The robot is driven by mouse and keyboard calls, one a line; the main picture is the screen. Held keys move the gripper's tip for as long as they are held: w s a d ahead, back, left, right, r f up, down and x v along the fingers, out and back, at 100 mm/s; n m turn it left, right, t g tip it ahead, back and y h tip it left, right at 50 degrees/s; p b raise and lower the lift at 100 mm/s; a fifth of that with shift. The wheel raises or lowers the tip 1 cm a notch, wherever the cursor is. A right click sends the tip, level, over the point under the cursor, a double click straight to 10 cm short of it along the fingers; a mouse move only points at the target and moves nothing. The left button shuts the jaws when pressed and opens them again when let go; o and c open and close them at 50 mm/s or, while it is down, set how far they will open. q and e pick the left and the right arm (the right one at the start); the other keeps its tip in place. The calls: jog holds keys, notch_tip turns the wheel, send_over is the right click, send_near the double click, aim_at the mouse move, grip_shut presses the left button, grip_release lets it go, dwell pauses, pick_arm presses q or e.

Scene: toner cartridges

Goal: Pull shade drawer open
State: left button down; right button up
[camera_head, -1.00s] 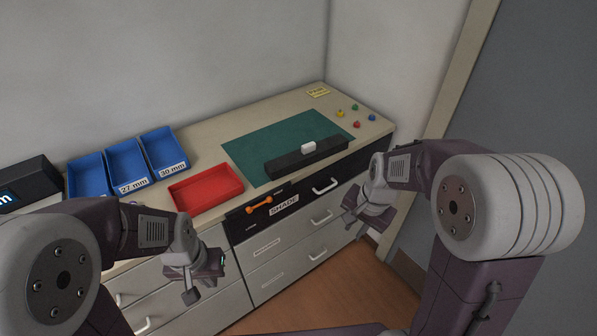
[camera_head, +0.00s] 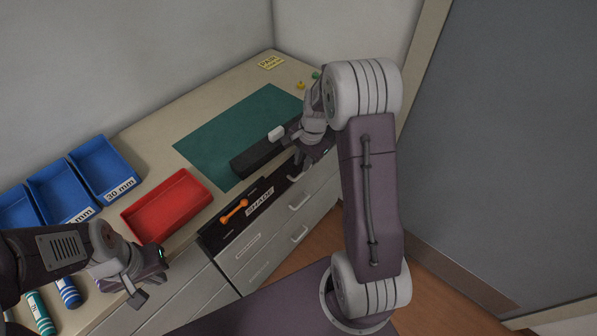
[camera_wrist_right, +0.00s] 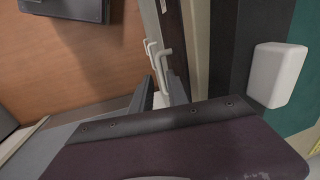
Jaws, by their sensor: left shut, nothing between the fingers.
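I cannot tell whether a handle lies between the fingers. My left gripper (camera_head: 138,292) is shut and empty, in front of the cabinet at lower left.
A black cartridge (camera_head: 256,156) with a white knob (camera_wrist_right: 277,75) lies on the green mat (camera_head: 215,140) near the worktop edge. A red tray (camera_head: 203,200) and blue bins (camera_head: 130,177) stand left. Two lower drawers have handles (camera_head: 299,201). A grey door (camera_head: 500,150) stands at right.

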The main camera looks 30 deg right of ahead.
aim_at(299, 175)
jog(key=f, duration=0.4)
jog(key=w+f, duration=0.1)
jog(key=f, duration=0.1)
jog(key=shift+a+f, duration=0.2)
grip_shut()
dwell(1.0)
